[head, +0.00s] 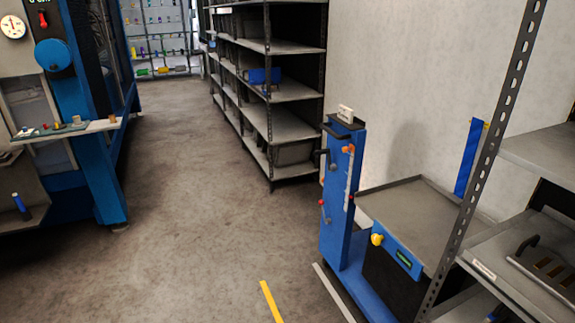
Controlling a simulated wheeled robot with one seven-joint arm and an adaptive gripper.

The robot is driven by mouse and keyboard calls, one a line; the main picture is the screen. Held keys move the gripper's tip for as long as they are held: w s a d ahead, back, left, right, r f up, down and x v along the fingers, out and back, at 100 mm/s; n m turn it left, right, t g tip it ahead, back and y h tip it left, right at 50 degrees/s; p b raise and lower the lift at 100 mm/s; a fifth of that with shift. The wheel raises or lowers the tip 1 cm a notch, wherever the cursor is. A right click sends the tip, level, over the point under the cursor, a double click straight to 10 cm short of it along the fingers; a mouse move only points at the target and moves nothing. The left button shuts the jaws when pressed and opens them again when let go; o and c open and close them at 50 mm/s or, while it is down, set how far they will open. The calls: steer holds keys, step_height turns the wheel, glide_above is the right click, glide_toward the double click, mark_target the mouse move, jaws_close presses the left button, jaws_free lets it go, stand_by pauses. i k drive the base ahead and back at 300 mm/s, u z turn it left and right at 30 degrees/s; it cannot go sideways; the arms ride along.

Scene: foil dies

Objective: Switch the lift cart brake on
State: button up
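The lift cart stands at the right, by the wall. It has a blue upright column (340,200) and a grey tray platform (418,208) with a raised rim. A red-ended lever (325,212) sits low on the column's left side. An orange-red knob (348,149) is higher up, at the top of a pale vertical strip. A blue panel (398,256) on the platform's front carries a yellow knob (377,239) and a small green display. I cannot tell which control is the brake or its setting. My gripper is not in view.
Grey shelving (290,90) stands behind the cart. Another rack (505,90) partly covers the cart's right side. A blue machine (95,170) with a small shelf is at the left. The floor (190,200) between is clear, with yellow and white line marks near the cart.

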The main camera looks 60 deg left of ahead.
mark_target(321, 202)
steer(key=u, duration=1.5)
steer(key=k, duration=0.65)
steer(key=u, duration=0.35)
steer(key=i, duration=0.5)
steer(key=u, duration=1)
steer(key=i, duration=1.35)
steer(key=z, duration=0.5)
steer(key=i, duration=0.9)
steer(key=z, duration=0.5)
